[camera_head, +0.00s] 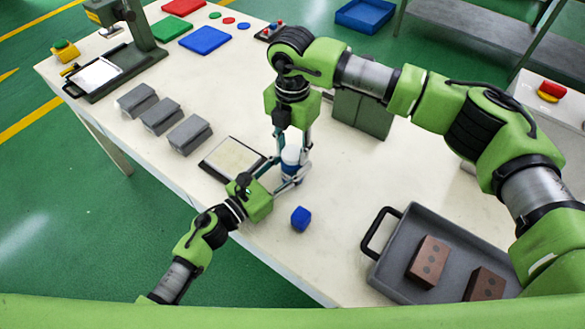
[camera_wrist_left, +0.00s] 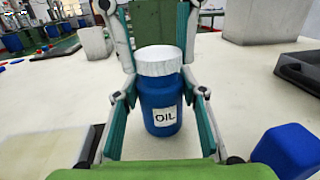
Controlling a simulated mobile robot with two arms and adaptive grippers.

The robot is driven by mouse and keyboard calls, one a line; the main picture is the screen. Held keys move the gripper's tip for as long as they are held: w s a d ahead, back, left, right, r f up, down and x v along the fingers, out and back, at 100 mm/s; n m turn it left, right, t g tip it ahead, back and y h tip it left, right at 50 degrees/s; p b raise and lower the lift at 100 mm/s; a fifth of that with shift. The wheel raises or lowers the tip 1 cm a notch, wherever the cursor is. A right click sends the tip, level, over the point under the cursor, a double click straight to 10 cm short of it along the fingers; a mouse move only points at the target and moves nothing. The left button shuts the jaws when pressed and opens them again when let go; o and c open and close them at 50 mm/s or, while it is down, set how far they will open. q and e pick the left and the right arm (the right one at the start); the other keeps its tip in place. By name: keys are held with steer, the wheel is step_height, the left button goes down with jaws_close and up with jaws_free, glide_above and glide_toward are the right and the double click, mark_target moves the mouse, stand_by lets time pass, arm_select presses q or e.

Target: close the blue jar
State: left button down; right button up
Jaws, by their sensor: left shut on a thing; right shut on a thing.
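The blue jar (camera_wrist_left: 160,106) with an OIL label stands upright on the table; it shows partly in the head view (camera_head: 289,173). Its white lid (camera_wrist_left: 158,61) sits level on top of the jar, with no visible gap; whether it is tight cannot be told. My left gripper (camera_head: 291,179) comes in low from the side and is shut around the jar's body. My right gripper (camera_head: 291,157) points straight down from above and is shut on the white lid, one finger on each side.
A blue cube (camera_head: 300,218) lies near the jar. A grey tray (camera_head: 450,226) with brown bricks is at the right. A framed pad (camera_head: 233,158), grey moulds (camera_head: 161,116) and a dark green box (camera_head: 361,112) stand around. The table's front edge is close to my left arm.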

steer(key=m, duration=0.5)
steer(key=o, duration=1.3)
step_height(320, 180, up, 12)
arm_select(q)
steer(key=c, duration=1.2)
jaws_free()
